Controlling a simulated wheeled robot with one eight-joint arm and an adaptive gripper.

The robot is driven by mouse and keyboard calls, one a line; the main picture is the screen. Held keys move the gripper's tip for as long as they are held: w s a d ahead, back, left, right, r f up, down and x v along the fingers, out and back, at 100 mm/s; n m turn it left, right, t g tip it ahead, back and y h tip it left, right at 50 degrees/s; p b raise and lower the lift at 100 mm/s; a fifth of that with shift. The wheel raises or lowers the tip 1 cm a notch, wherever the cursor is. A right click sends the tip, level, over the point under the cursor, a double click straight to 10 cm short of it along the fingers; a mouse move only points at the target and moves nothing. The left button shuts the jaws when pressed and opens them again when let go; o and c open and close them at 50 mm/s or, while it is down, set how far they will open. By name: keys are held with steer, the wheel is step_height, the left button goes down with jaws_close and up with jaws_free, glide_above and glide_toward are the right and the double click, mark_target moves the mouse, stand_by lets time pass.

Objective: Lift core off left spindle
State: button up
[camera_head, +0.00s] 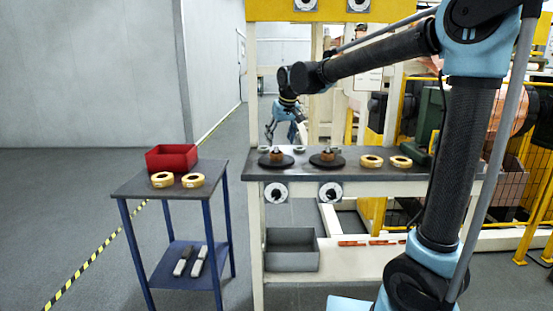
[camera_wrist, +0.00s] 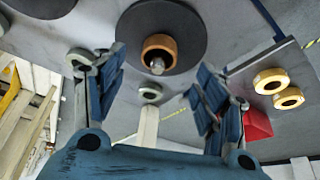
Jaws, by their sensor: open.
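The left spindle stands on a black disc (camera_head: 266,163) at the left of the bench, with a brown core (camera_head: 276,156) around it. In the wrist view the core (camera_wrist: 172,46) is a copper-brown ring around a metal spindle tip (camera_wrist: 157,66), on its round black disc (camera_wrist: 190,25). My gripper (camera_head: 281,133) hangs above this spindle. In the wrist view my gripper (camera_wrist: 158,82) is open and empty, its blue fingers apart on either side below the core. A second core (camera_head: 327,156) sits on the right spindle's disc (camera_head: 340,161).
Yellow rolls (camera_head: 371,161) lie on the bench (camera_head: 300,174) to the right. A small blue-legged table (camera_head: 140,188) stands left, with a red bin (camera_head: 172,157) and two more yellow rolls (camera_head: 162,180). A grey bin (camera_head: 291,260) sits on the lower shelf. Small round pieces stand behind the spindles.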

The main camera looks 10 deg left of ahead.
mark_target(278, 149)
steer(key=shift+w+a+x, duration=0.1)
steer(key=shift+w+x, duration=0.05)
steer(key=shift+x, duration=1.7)
steer(key=shift+w+a+x, duration=0.15)
steer(key=shift+x, duration=1.7)
steer(key=shift+r, duration=0.25)
steer(key=c, duration=0.8)
